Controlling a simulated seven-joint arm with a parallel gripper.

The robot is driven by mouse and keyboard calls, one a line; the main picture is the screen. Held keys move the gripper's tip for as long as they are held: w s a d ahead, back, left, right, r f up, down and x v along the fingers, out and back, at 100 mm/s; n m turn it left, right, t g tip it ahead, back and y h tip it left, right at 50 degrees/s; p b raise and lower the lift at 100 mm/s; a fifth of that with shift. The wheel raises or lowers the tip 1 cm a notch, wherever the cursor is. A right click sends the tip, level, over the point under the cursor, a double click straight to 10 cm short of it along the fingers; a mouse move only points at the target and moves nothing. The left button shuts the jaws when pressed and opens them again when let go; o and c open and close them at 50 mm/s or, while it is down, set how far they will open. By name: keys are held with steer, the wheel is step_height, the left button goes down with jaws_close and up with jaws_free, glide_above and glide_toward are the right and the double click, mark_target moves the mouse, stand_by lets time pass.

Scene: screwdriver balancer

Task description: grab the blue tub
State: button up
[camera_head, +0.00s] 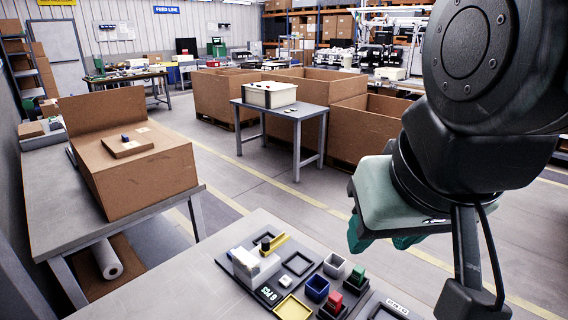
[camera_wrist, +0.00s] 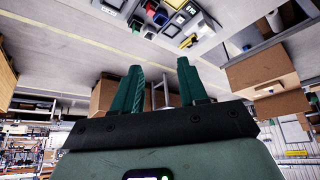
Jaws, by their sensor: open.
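The blue tub (camera_head: 317,288) is a small, square, open-topped container on the grey table at the bottom of the head view. It stands between a yellow tray and a red block. In the wrist view the blue tub (camera_wrist: 160,18) is small, near the top edge, beyond the fingertips. My gripper (camera_head: 382,240) has green fingers and hangs to the right of the tub in the head view, above and apart from it. In the wrist view my gripper (camera_wrist: 158,68) has its two fingers spread, with nothing between them.
Near the tub are a grey tub (camera_head: 334,266), a green block (camera_head: 357,273), a red block (camera_head: 336,301), a yellow tray (camera_head: 293,308) and a white block holder (camera_head: 254,265). The table (camera_head: 180,285) is bare to the left. A cardboard box (camera_head: 140,180) stands on another table.

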steer(key=o, duration=0.5)
steer(key=shift+f, duration=0.1)
steer(key=w+f+n+g+h, duration=0.4)
steer(key=w+f+n+h, duration=0.3)
steer(key=w+f+n, duration=0.6)
steer(key=w+a+f+n+t, duration=0.2)
steer(key=f+n, duration=0.2)
steer(key=f, duration=0.4)
steer(key=w+a+f+n+t+h, duration=0.1)
steer(key=w+a+f+n+t, duration=0.1)
steer(key=f+n, duration=0.3)
steer(key=w+a+f+n+t+h, duration=0.1)
steer(key=w+a+f+n+t, duration=0.1)
steer(key=f, duration=0.8)
steer(key=shift+w+a+f+n+t, duration=0.2)
steer(key=shift+a+n+t, duration=0.15)
steer(key=shift+a+n, duration=0.3)
steer(key=shift+w+a+f+n+t, duration=0.2)
steer(key=shift+a+n+t, duration=0.15)
steer(key=shift+a+n, duration=0.25)
glide_toward(322, 280)
steer(key=x, duration=0.5)
steer(key=shift+f, duration=0.1)
